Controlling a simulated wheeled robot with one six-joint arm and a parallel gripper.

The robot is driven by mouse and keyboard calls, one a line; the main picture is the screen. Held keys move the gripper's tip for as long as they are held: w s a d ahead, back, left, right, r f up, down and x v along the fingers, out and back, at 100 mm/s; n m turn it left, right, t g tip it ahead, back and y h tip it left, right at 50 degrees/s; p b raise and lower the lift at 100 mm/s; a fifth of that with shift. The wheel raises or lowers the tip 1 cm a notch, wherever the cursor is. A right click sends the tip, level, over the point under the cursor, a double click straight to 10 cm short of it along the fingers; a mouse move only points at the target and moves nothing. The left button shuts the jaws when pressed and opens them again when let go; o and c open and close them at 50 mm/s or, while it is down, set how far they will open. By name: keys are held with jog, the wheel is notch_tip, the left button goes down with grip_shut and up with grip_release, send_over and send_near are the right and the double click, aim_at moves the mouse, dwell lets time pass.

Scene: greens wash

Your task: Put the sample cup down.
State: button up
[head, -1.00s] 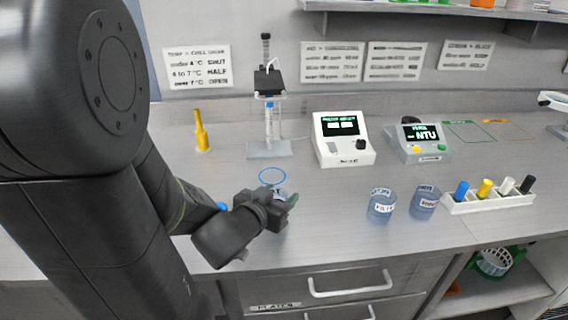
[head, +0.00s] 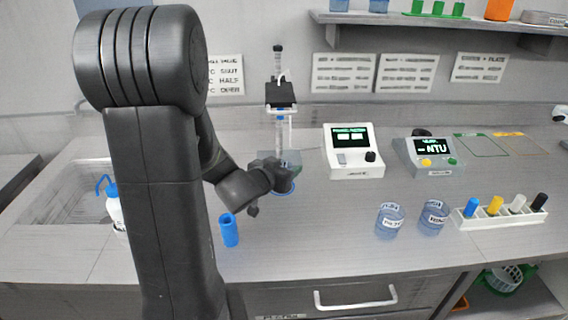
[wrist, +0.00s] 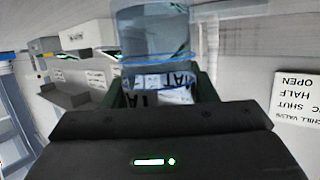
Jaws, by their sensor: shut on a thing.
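The sample cup (wrist: 155,40) is a clear, blue-tinted cup with a white lettered label, seen close up in the wrist view. My gripper (wrist: 158,97) is shut on it, with dark green fingers on either side. In the head view my gripper (head: 280,172) is just in front of the stand with the upright probe, over or beside a blue ring (head: 287,190) marked on the bench. The cup is mostly hidden there by my gripper and blends with the background. I cannot tell whether its base touches the bench.
The probe stand (head: 280,100) is close behind my gripper. A white meter (head: 355,160) and a grey NTU meter (head: 428,160) stand to the right. Two labelled cups (head: 389,220) and a vial rack (head: 500,216) are front right. A blue cylinder (head: 229,230) stands front left.

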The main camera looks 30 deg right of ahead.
aim_at(284, 165)
jog(key=shift+w+d+p, duration=0.15)
jog(key=shift+w+d, duration=0.25)
jog(key=shift+w, duration=0.3)
jog(key=shift+w+d+p, duration=0.15)
jog(key=shift+w+d, duration=0.2)
jog(key=shift+w, duration=0.3)
jog(key=shift+w+f, duration=0.15)
jog(key=shift+f, duration=0.65)
jog(key=shift+f+b, duration=0.15)
jog(key=shift+b, duration=0.15)
jog(key=o, duration=1.1)
jog(key=shift+o, duration=0.2)
